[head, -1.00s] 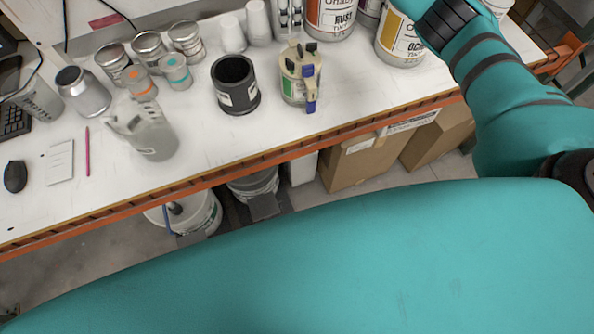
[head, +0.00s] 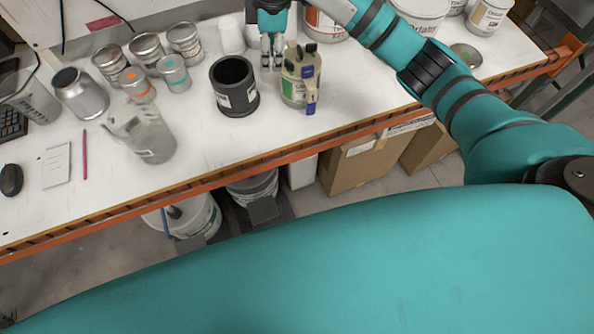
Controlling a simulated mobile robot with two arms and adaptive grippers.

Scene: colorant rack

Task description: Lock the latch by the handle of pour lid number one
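A small can with a beige pour lid (head: 291,68) stands upright on the white bench, right of the black cup. The lid has black knobs on top and a blue-and-beige handle piece (head: 311,90) on its near right side. No number is legible on it, and I cannot tell how the latch sits. My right gripper (head: 272,67) points down just behind and left of the pour lid. Its two fingers show a narrow gap with nothing seen between them, and it appears apart from the lid. My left gripper is not in view.
A black cup (head: 236,90) stands close left of the pour-lid can. A clear jug (head: 150,135), a silver bottle (head: 80,95) and several small cans are further left. Large paint cans stand behind my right arm. The bench's orange front edge (head: 240,162) is near; bare bench lies before the cup.

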